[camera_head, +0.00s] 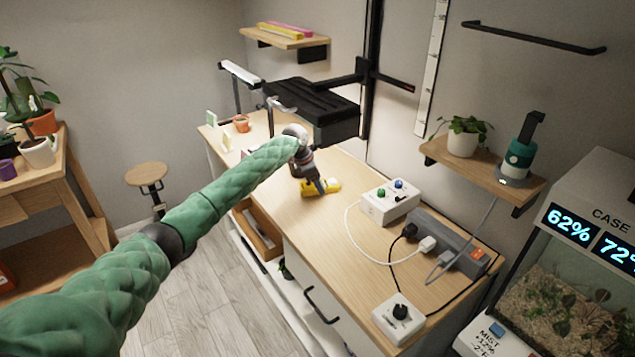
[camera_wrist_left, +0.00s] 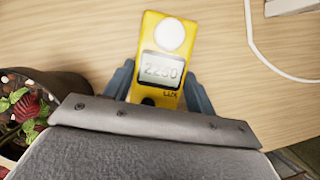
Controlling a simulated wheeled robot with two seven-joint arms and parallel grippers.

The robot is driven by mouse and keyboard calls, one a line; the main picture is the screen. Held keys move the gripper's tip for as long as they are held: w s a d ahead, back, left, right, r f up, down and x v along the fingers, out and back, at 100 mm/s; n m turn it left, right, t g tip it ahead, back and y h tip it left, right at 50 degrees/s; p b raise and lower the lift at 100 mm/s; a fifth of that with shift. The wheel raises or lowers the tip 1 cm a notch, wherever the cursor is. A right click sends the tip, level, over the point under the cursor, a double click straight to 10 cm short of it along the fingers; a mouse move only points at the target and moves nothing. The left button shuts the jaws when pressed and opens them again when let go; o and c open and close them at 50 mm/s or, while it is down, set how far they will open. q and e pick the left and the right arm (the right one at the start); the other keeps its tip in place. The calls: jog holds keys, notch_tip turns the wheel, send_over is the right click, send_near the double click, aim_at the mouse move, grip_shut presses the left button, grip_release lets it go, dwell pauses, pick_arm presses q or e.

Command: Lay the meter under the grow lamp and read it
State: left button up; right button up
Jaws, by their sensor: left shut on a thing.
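The yellow meter (camera_head: 333,186) is at the wooden bench top, near its front edge. In the left wrist view the meter (camera_wrist_left: 163,62) shows a white round sensor and a lit grey display, which looks like 2250; the third digit is blurred. My left gripper (camera_head: 321,188) points down and is shut on the meter, one finger on each side. I cannot tell whether the meter touches the bench. A black ribbed panel (camera_head: 312,103), apparently the grow lamp, hangs from a black post above and behind the meter. My right gripper is out of view.
A white box with knobs (camera_head: 389,203), a grey power strip (camera_head: 449,245) and cables lie to the right. A small orange pot (camera_head: 242,123) stands at the far left of the bench. A drawer (camera_head: 258,232) is open in front. A white-barred stand (camera_head: 240,74) rises behind.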

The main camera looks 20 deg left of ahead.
pick_arm(q)
jog(key=o, duration=1.2)
jog(key=shift+c, duration=0.2)
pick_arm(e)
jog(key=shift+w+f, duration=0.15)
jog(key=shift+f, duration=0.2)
pick_arm(q)
jog(key=shift+r, duration=0.1)
jog(key=v, duration=0.2)
jog(key=shift+a+r+b, duration=0.2)
jog(key=shift+r+b, duration=0.05)
jog(key=shift+b, duration=0.1)
jog(key=s+a, duration=0.2)
jog(key=a, duration=0.1)
jog(key=s+a+b, duration=0.1)
jog(key=a, duration=0.2)
jog(key=s+a, duration=0.2)
jog(key=a, duration=0.1)
jog(key=shift+s+a+r+b, duration=0.1)
jog(key=shift+s+a+b, duration=0.25)
jog(key=shift+a+b, duration=0.05)
jog(key=shift+s+a, duration=0.15)
jog(key=shift+a, duration=0.15)
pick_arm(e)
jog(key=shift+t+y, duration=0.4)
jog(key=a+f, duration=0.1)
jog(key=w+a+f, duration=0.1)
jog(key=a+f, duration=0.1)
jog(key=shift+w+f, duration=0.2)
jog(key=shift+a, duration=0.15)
